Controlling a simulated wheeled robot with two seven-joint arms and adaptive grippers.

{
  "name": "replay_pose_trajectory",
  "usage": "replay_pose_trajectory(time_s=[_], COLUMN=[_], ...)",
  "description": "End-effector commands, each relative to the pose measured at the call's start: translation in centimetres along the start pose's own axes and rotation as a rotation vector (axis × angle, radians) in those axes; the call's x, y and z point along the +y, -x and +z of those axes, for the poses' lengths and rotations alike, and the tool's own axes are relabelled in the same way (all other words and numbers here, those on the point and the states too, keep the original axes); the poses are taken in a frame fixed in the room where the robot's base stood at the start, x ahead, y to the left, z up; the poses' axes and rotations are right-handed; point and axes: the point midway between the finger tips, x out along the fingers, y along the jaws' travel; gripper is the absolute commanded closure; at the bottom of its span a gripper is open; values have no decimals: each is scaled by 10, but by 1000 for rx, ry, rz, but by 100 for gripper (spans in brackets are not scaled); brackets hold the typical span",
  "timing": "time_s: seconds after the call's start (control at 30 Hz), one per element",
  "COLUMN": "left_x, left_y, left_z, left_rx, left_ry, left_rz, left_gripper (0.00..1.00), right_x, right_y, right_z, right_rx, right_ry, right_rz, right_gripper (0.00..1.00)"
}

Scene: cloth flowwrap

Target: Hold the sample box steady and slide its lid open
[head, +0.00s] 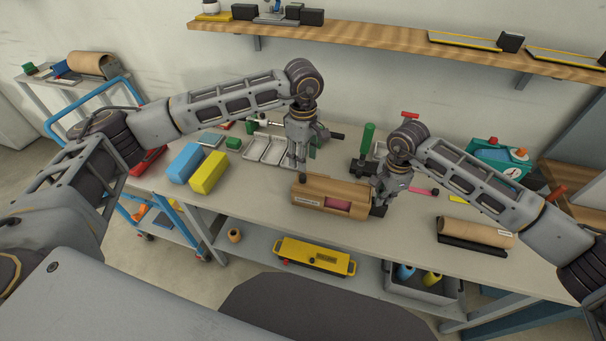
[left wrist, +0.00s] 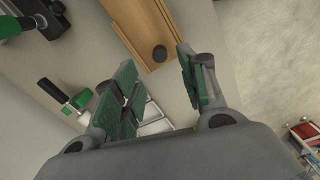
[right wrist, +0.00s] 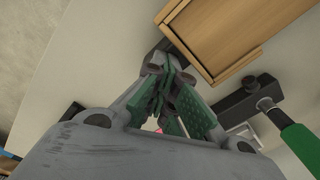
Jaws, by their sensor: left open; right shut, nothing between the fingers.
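The wooden sample box (head: 350,190) lies on the workbench, with a pale label at its left front and a pink patch showing on its front side. It also shows in the left wrist view (left wrist: 140,22) with a dark round knob (left wrist: 160,53) near its end, and in the right wrist view (right wrist: 222,35). My left gripper (head: 299,168) is open and empty above the box's left end; the knob shows between its fingers (left wrist: 156,62). My right gripper (head: 380,208) is shut and empty beside the box's right end. Whether it touches the box, I cannot tell.
Blue (head: 185,162) and yellow (head: 208,172) blocks and pale trays (head: 265,150) lie to the left. A green-handled tool (head: 367,138) stands behind the box. A brown roll (head: 475,231) lies to the right. The bench in front of the box is clear.

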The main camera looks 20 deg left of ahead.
Motion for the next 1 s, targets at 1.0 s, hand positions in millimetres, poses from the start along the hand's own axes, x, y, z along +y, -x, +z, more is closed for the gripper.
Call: replay_pose_trajectory(time_s=[1.0], left_x=[0], left_y=[-79], left_z=[0], left_rx=[1], left_ry=[-1], left_rz=[0], left_gripper=[58], right_x=[2], right_y=[-4], right_z=[0], right_rx=[1], right_ry=[0], right_rz=[8], right_gripper=[100])
